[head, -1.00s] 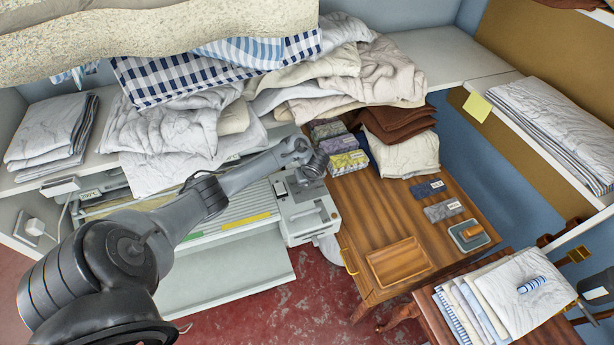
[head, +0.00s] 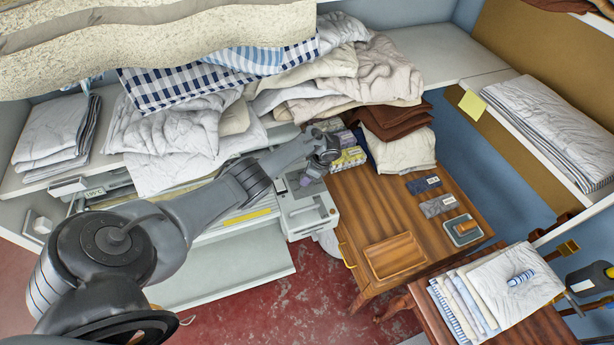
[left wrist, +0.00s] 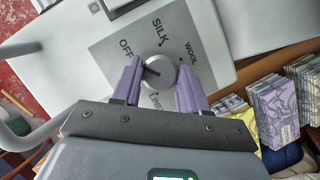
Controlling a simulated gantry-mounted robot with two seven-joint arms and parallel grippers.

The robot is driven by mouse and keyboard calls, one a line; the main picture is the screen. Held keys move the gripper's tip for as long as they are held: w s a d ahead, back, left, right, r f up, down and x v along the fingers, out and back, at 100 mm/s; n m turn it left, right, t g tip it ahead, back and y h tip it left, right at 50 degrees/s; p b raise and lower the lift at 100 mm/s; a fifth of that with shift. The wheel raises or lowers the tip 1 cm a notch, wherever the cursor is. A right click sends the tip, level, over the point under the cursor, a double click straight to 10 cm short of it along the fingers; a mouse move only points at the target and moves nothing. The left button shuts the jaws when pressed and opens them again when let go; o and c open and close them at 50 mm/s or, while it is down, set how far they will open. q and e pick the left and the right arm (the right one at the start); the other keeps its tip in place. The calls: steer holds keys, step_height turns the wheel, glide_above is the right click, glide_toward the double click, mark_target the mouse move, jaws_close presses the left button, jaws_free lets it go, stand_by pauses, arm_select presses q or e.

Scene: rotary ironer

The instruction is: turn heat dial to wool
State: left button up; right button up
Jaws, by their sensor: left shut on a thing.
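The heat dial (left wrist: 158,72) is a round grey knob on a grey plate (left wrist: 115,45) marked OFF, SILK, WOOL and, partly hidden, a fourth word that looks like LINEN. Its dark pointer line points left, near the OFF side. My left gripper (left wrist: 159,82) has its two purple fingers on either side of the dial and is shut on it. My right gripper is not in view.
A wooden table (head: 440,235) stands right of the housing, with a shallow wooden tray (head: 395,256) and cloth swatches (head: 424,184). Patterned boxes (head: 347,157) sit close beside the housing. Piled linens (head: 170,130) lie on the ironer behind my arm.

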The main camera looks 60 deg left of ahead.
arm_select(q)
steer(key=n+h+b, duration=0.1)
steer(key=n, duration=0.1)
steer(key=n+g+b, duration=0.1)
steer(key=n, duration=0.2)
steer(key=shift+w+f+n+h, duration=0.1)
steer(key=shift+n+h, duration=0.2)
steer(key=shift+h, duration=0.1)
steer(key=shift+a+n+h+b, duration=0.1)
steer(key=shift+n+h+b, duration=0.4)
steer(key=shift+n, duration=0.6)
steer(key=shift+a+n+h+b, duration=0.1)
steer(key=shift+n+h+b, duration=0.2)
steer(key=shift+n+b, duration=0.6)
steer(key=shift+n+g, duration=0.3)
steer(key=o, duration=1.1)
steer(key=shift+c, duration=0.2)
